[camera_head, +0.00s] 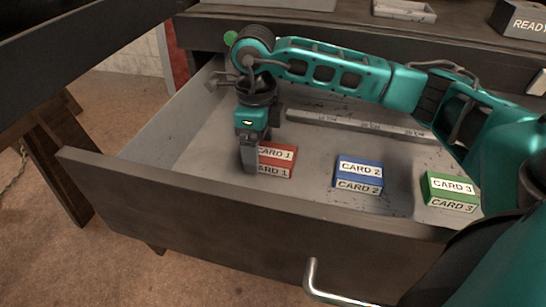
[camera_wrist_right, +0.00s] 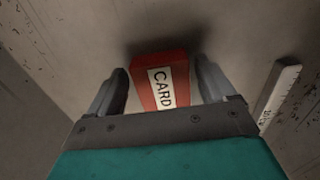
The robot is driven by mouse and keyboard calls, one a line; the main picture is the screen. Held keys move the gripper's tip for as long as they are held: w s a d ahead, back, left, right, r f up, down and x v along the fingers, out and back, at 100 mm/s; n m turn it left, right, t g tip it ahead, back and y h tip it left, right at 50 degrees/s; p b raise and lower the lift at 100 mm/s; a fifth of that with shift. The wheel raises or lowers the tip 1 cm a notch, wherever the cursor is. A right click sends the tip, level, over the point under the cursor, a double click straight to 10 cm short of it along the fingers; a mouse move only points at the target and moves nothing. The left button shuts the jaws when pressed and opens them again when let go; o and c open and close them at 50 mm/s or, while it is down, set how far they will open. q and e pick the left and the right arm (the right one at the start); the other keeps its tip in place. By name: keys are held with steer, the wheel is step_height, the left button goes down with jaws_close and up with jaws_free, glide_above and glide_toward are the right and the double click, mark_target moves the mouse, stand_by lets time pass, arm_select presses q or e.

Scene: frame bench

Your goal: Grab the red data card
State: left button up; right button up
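The red data card (camera_head: 278,160), labelled CARD 1, lies in the open drawer (camera_head: 190,150), at the left of the row of cards. My right gripper (camera_head: 249,168) reaches down into the drawer at the card's left side and hides part of it. In the right wrist view the red card (camera_wrist_right: 160,82) sits between the two fingers of the right gripper (camera_wrist_right: 163,88). The fingers are apart, with a gap visible on each side of the card. My left gripper is not in view.
A blue card (camera_head: 359,174) labelled CARD 2 and a green card (camera_head: 450,190) labelled CARD 3 lie to the right in the drawer. A grey ruler-like strip (camera_head: 350,124) lies behind them. The drawer's front wall (camera_head: 250,215) with its metal handle (camera_head: 312,280) stands nearest.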

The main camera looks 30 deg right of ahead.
steer(key=c, duration=0.9)
steer(key=shift+r, duration=0.1)
